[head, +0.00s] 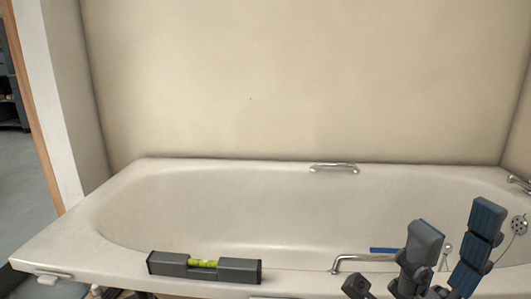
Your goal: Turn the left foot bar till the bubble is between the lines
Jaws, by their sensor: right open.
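A dark grey spirit level (170,264) lies along the near rim of the white bathtub (110,262), left of the middle. Its yellow-green vial (203,264) faces up; the bubble and lines are too small to read. The left foot bar cannot be made out; the tub's underside is mostly hidden below the near rim. My right gripper (456,218) is at the lower right, in front of the tub, fingers apart and nothing visible between them. It is well to the right of the level. My left gripper is not in view.
A chrome handle (350,258) is on the near rim beside my right gripper, and another (334,168) on the far rim. A blue bar (384,250) shows behind the gripper. A pale fitting (53,275) sits at the near left corner. Walls close the back and right.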

